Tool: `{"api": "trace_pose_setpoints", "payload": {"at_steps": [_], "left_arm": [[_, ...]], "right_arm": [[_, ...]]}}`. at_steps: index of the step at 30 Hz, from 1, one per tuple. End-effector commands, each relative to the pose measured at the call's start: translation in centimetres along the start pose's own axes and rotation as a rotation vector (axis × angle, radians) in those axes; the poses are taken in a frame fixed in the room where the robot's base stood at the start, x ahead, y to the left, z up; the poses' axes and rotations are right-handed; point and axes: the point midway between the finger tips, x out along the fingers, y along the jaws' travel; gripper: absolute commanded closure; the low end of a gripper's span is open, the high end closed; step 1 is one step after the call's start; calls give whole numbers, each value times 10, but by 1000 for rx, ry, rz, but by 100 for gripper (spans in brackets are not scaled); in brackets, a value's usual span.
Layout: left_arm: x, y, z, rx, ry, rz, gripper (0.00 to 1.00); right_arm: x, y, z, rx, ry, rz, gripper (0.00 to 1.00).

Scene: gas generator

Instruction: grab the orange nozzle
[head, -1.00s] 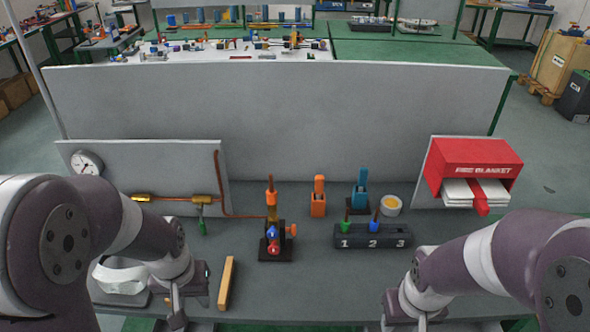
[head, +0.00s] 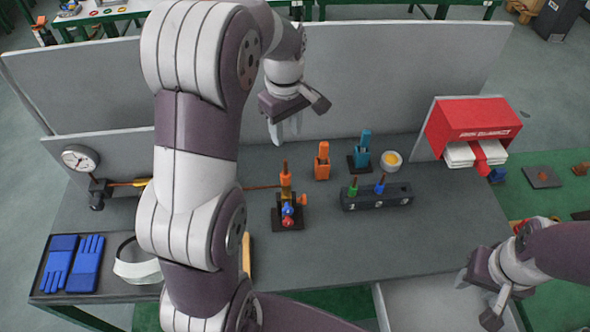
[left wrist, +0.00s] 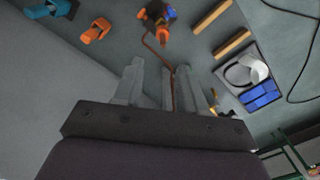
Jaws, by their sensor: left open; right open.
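The orange nozzle (head: 286,180), with a thin brown tip, stands upright on top of the small black-based burner stand (head: 288,222) in the middle of the table. My left gripper (head: 285,133) is open and empty, pointing down above and behind the nozzle, apart from it. In the left wrist view the stand (left wrist: 157,12) is at the top middle with an orange part (left wrist: 163,34), beyond my open fingers (left wrist: 158,78); which orange part it is I cannot tell for sure. My right gripper (head: 478,300) is open and empty at the lower right.
An orange holder (head: 322,164) and a blue holder (head: 363,152) stand behind and right of the stand. A black rack (head: 378,199) holds green and blue nozzles. A grey upright panel (head: 400,80) closes the back. A red fire blanket box (head: 472,125) is at right.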

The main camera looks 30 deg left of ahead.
Motion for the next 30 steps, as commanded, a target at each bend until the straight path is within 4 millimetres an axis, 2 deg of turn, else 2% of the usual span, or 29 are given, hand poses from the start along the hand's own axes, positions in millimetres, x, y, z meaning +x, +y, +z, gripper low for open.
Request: {"api": "trace_pose_setpoints", "payload": {"at_steps": [4,9,13,18,21,24,29,30], "left_arm": [[26,-1,1,-18,-4,-5,60],[58,-1,1,-16,-4,-5,60],[73,-1,0,-15,-2,-2,60],[99,-5,-1,-14,-5,-7,60],[118,-4,-1,-13,-3,-4,60],[126,-4,-1,-13,-1,-1,60],[127,-4,-2,-13,0,0,60],[127,-4,-2,-13,0,0,69]], "right_arm": [[4,0,0,0,0,0,57],[-13,0,-2,0,1,0,57],[-18,0,-2,0,0,0,57],[-45,0,-5,0,1,0,57],[-46,0,-6,0,1,0,57],[-46,0,-6,0,0,0,57],[-45,0,-5,0,0,0,57],[-45,0,-5,0,0,0,57]]}}
